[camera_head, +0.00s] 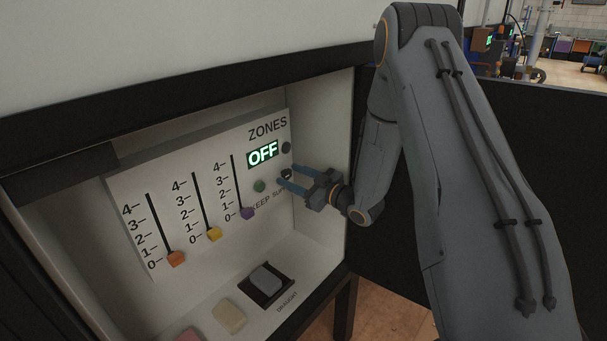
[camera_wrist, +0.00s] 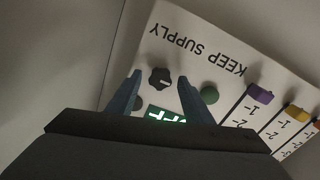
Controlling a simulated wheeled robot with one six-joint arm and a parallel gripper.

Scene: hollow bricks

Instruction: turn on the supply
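The supply knob (camera_wrist: 161,79) is small, dark and round with a pale pointer mark, by the word SUPPLY on the white panel (camera_wrist: 185,60). It is largely hidden by my gripper in the head view. My gripper (camera_head: 287,176) is open at the panel, its two blue fingers pointing at the knob. In the wrist view the fingertips lie on either side of the knob, with gaps showing; I cannot tell how deep they reach. The green display (camera_head: 263,153) reads OFF. A green button (camera_head: 259,186) sits left of the knob, by KEEP.
Orange (camera_head: 176,258), yellow (camera_head: 214,234) and purple (camera_head: 247,213) sliders all sit near 0. A dark round part (camera_head: 286,147) is above the knob. A grey DRAUGHT rocker (camera_head: 266,280) is on the lower ledge. The recess's right wall (camera_head: 325,125) is close to my gripper.

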